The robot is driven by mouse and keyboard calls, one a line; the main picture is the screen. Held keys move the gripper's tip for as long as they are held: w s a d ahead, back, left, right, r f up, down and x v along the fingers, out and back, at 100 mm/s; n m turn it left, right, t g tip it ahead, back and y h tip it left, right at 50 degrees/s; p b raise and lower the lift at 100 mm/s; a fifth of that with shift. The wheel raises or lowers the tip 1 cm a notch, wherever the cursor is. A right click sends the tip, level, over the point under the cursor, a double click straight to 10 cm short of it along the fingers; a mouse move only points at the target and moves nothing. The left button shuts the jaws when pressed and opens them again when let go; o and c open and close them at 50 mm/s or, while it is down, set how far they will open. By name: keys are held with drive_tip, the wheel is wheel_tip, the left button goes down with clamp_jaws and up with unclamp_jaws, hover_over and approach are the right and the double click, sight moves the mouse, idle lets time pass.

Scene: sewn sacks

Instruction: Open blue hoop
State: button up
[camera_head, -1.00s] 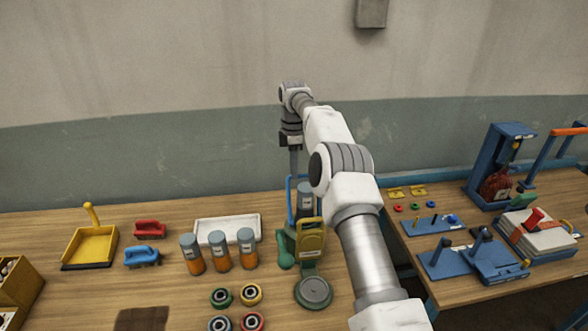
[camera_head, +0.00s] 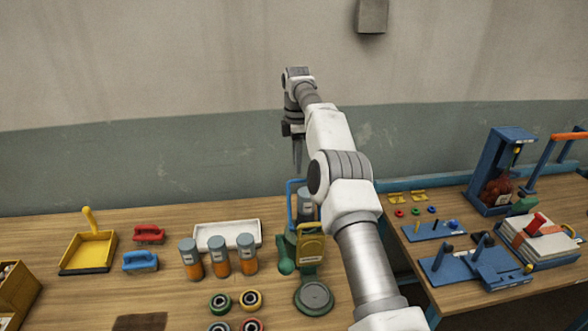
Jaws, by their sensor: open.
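I cannot tell from here whether the hoop is latched. My gripper (camera_head: 297,165) points down above the hoop, apart from it and holding nothing that I can see. Its fingers overlap in this view.
Several grey-and-orange cylinders (camera_head: 218,256) stand left of the stand, before a white tray (camera_head: 228,233). A round grey disc (camera_head: 313,297) lies in front. A yellow dustpan (camera_head: 88,250) is at far left. A second table at right holds blue fixtures (camera_head: 472,266).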

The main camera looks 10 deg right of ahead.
drive_tip(key=s+d+r+b, duration=0.3)
drive_tip(key=s+d+r, duration=0.2)
drive_tip(key=d, duration=0.4)
drive_tip(key=shift+d+r, duration=0.25)
drive_tip(key=shift+r, duration=0.45)
drive_tip(key=shift+s, duration=0.1)
